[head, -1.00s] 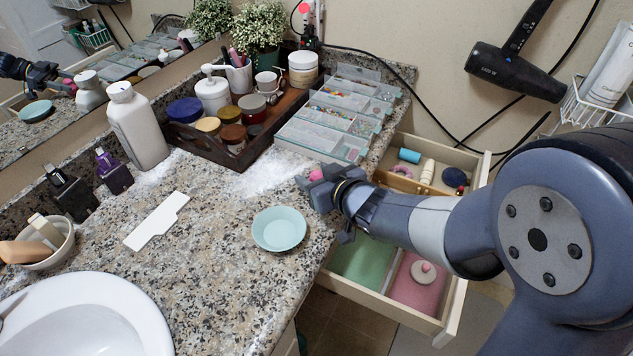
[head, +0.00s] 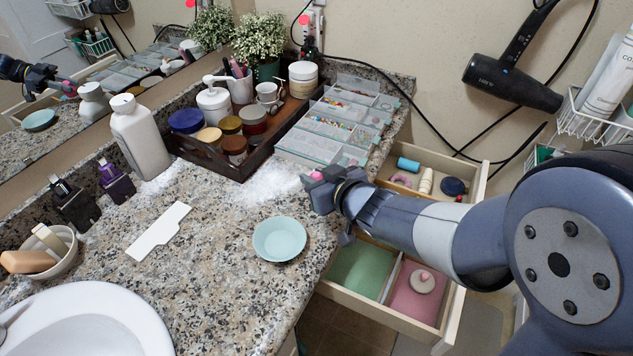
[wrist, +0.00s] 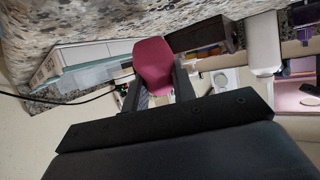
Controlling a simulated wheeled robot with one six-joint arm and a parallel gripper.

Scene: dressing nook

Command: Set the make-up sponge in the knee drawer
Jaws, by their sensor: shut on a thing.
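The pink make-up sponge (head: 315,175) is held at the tip of my gripper (head: 321,186). In the wrist view the sponge (wrist: 153,62) shows large and deep pink between the two dark fingers of my gripper (wrist: 156,88). They are above the counter's right edge. Two open drawers show at the right of the counter: an upper drawer (head: 481,182) and a lower drawer (head: 448,318). The lower one has a green section and a pink section, divided by a wall. I cannot tell by name which is the knee drawer. My arm hides part of both drawers.
A round beige item with a pink knob (head: 423,281) lies in the lower drawer's pink section. The green section (head: 361,268) looks empty. A pale blue dish (head: 279,239) stands left of my gripper. Clear organizers (head: 325,135) and a dark tray (head: 240,168) stand behind.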

